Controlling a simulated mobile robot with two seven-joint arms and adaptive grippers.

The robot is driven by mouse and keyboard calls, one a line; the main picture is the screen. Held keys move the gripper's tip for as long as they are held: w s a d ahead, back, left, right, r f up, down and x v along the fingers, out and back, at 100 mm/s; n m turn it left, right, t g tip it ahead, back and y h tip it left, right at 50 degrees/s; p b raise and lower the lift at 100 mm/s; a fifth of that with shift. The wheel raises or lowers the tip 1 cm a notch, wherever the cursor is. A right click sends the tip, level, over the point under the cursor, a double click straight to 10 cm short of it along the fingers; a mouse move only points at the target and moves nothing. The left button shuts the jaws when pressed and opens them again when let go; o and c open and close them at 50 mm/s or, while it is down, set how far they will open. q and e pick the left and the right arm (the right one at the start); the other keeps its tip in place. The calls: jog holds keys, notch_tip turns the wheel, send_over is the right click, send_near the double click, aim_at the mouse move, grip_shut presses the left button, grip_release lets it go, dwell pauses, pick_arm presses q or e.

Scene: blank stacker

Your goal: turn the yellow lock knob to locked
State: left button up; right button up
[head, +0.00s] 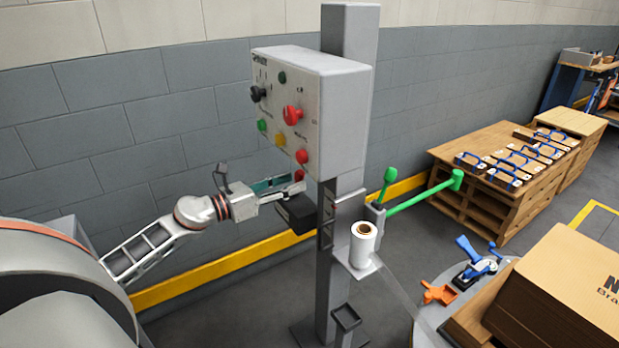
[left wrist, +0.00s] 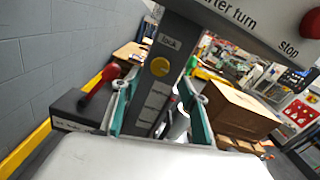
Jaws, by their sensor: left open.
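The yellow lock knob (left wrist: 160,67) is a round disc on the face of the grey post, under a small label that seems to read "lock", in the left wrist view. Its turned position is too small to tell. My left gripper (left wrist: 157,84) is open, with one teal finger on each side of the knob in that view. I cannot tell how far the fingertips are from it, and nothing is between them. In the head view the left gripper (head: 284,184) is just below the control panel; the lock knob does not show there. My right gripper is not in view.
The control panel (head: 318,105) with several coloured buttons overhangs the gripper. A black box (head: 297,213) with a red handle (left wrist: 93,88) sits close beside the left finger. A white film roll (head: 363,243) and green levers (head: 425,192) are right of the post.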

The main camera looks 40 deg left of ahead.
pick_arm(q)
jog(key=x, duration=0.6)
jog(key=shift+w+d, duration=0.1)
jog(key=c, duration=1.1)
